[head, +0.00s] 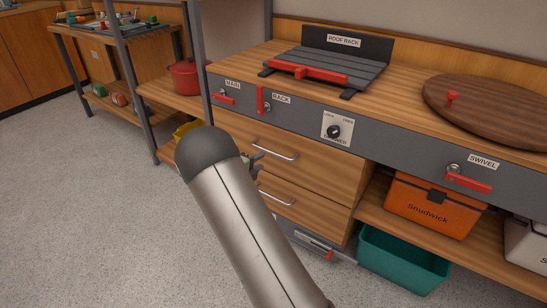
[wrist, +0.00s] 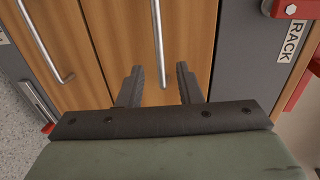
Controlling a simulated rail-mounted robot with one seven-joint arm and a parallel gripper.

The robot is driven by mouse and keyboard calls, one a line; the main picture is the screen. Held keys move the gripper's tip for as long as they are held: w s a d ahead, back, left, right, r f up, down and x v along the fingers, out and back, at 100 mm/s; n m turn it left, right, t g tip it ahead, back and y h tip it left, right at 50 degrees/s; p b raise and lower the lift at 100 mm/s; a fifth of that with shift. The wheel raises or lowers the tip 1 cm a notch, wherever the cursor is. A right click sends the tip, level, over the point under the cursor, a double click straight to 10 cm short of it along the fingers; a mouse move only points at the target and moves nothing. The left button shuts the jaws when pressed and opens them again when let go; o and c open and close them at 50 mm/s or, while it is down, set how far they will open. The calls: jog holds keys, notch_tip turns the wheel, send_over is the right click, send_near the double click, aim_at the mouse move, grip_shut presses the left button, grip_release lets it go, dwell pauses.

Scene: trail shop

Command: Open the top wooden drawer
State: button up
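The top wooden drawer (head: 305,160) is under the grey bench panel and looks shut. Its silver bar handle (head: 273,148) is clear in the head view, and it also shows in the wrist view (wrist: 158,40). My gripper (head: 257,162) is at the drawer front, near the left end of the handle, partly hidden behind my arm. In the wrist view my gripper (wrist: 161,84) is open, with one finger on each side of the handle's end. I see no contact with the handle. A dial (head: 334,131) labelled for the drawer is on the panel above.
A second wooden drawer with a handle (head: 276,198) is below. Red levers (head: 262,98) and the swivel latch (head: 468,182) stick out of the panel. An orange box (head: 433,205) and a teal bin (head: 402,260) are at right. Open floor (head: 90,200) lies left.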

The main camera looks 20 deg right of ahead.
aim_at(272, 153)
jog(key=b+x, duration=0.2)
jog(key=x, duration=0.8)
jog(key=shift+b, duration=0.3)
grip_shut()
